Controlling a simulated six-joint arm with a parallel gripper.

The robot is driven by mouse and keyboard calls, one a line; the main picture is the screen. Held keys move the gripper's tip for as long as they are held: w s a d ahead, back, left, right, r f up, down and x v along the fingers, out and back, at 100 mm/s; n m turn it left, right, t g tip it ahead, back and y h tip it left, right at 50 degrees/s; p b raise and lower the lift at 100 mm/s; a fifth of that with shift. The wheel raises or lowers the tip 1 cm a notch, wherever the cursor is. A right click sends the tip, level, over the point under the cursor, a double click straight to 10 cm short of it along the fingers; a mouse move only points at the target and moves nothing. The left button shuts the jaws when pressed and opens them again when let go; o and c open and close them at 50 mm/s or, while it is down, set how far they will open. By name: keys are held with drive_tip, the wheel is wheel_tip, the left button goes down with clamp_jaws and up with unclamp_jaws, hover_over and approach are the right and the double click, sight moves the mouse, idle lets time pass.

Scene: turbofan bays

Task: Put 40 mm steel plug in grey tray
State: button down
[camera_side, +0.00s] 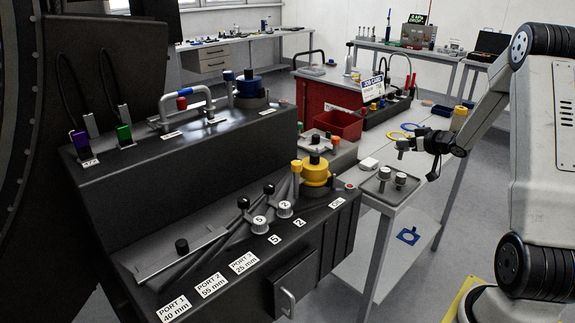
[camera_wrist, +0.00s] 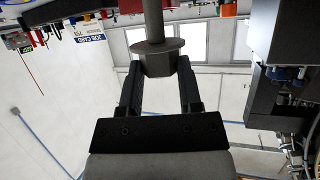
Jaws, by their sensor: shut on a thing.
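My gripper (camera_side: 408,146) is shut on a grey steel plug (camera_side: 403,147), held in the air above the near end of the side bench. In the wrist view the plug's broad tapered head (camera_wrist: 159,60) sits between the two fingers (camera_wrist: 158,82), with its round stem running to the top edge. Its size cannot be read. A grey tray (camera_side: 373,186) lies below the gripper on the bench end, apart from the held plug. Two other steel plugs, one at the back (camera_side: 384,173) and one at the front (camera_side: 401,179), stand on this tray.
A black console with port labels (camera_side: 210,285) fills the left, with a yellow capped fitting (camera_side: 315,172) near the tray.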

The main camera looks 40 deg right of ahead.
sight(400, 149)
drive_tip(key=shift+w+d+f, duration=0.35)
drive_tip(key=shift+w+f, duration=0.1)
drive_tip(key=shift+f, duration=0.25)
drive_tip(key=shift+w+d+f, duration=0.4)
drive_tip(key=shift+w+f, duration=0.1)
drive_tip(key=shift+f, duration=0.2)
drive_tip(key=shift+w+d+f, duration=0.35)
drive_tip(key=shift+w+f, duration=0.1)
drive_tip(key=shift+f, duration=0.25)
drive_tip(key=shift+w+d+f, duration=0.2)
drive_tip(key=shift+f, duration=1.65)
drive_tip(key=shift+f, duration=0.15)
drive_tip(key=shift+c, duration=1.4)
unclamp_jaws()
